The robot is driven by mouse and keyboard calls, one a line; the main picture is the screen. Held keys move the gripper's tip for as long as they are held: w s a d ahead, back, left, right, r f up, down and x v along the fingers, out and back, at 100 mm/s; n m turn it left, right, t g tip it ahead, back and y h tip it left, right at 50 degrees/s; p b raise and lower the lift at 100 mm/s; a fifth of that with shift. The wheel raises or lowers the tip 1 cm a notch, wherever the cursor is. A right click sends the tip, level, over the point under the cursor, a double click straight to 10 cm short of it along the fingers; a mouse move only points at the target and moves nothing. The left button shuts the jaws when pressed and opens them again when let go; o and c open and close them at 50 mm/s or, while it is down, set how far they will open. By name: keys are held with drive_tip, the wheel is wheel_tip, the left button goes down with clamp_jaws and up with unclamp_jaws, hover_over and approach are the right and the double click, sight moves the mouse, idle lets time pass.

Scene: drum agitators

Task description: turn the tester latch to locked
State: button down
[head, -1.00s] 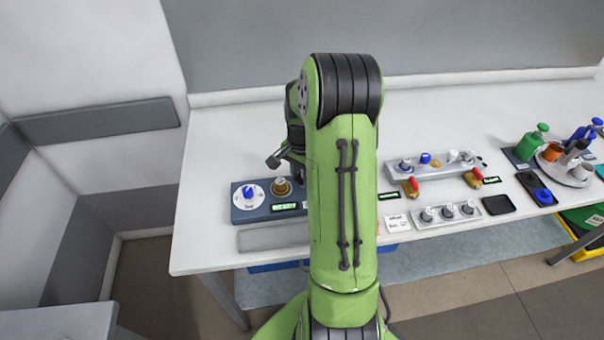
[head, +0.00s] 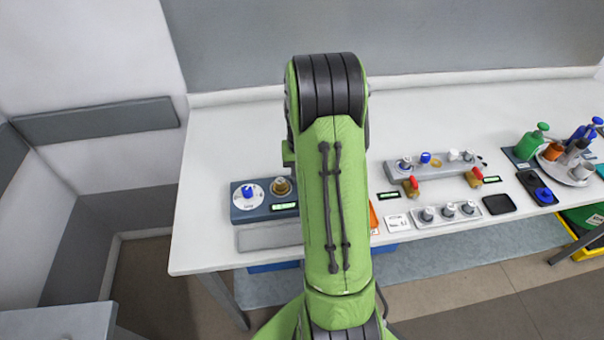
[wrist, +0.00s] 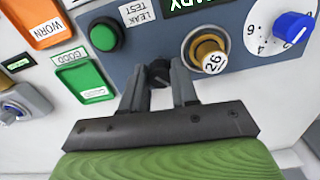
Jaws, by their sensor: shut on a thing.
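The tester is a blue-grey panel with a dial, seen at the left of the table in the head view (head: 240,214) and from close up in the wrist view (wrist: 225,85). The latch is a small black knob (wrist: 159,69) at the panel's near edge. My gripper (wrist: 160,80) is shut on it, with one grey finger on each side. The fingers partly cover the latch, and I cannot tell its angle or any lock marking. In the head view my green arm hides the gripper and the latch.
Beside the latch are a brass fitting marked 26 (wrist: 208,54), a blue dial knob (wrist: 293,27) and a green leak test button (wrist: 105,36). An orange WORN tray (wrist: 42,23) and a green GOOD tray (wrist: 84,82) lie left. Other fixtures stand further right on the table.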

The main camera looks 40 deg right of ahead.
drive_tip(key=n, duration=0.5)
drive_tip(key=shift+n, duration=0.3)
drive_tip(key=shift+d+r+n+b, duration=0.1)
drive_tip(key=shift+n+b, duration=0.3)
drive_tip(key=shift+n, duration=1.8)
drive_tip(key=c, duration=0.9)
unclamp_jaws()
drive_tip(key=shift+o, duration=0.2)
wheel_tip(320, 180, up, 16)
drive_tip(key=p, duration=0.2)
drive_tip(key=shift+p, duration=0.4)
